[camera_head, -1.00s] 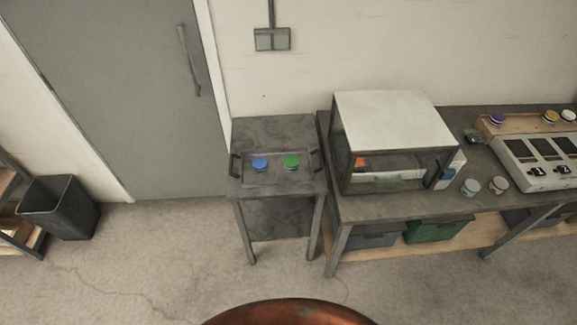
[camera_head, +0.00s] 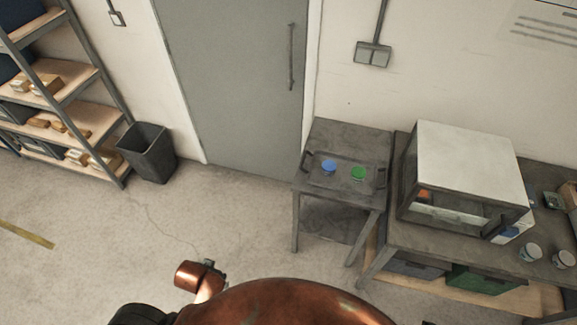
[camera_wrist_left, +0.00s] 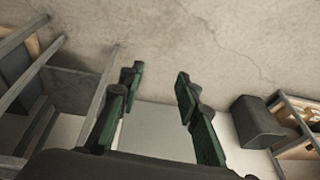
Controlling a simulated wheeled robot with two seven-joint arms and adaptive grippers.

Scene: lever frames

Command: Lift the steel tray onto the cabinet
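The steel tray (camera_head: 345,183) lies on a small grey side table (camera_head: 350,136) in the head view. It has a dark upright handle at each end, and a blue round item (camera_head: 328,165) and a green round item (camera_head: 358,173) sit on it. A white-topped cabinet (camera_head: 470,150) with an open or glazed front stands on the bench to the right. My left gripper (camera_wrist_left: 155,85) shows in the left wrist view with its green-padded fingers wide apart and nothing between them. It is well away from the tray. My right gripper is not in view.
A workbench (camera_head: 390,255) adjoins the side table on the right, with cups (camera_head: 530,252) in front of the cabinet. A black bin (camera_head: 146,152) and a shelf rack (camera_head: 75,95) stand left of the grey door (camera_head: 228,80). The floor before the side table is clear.

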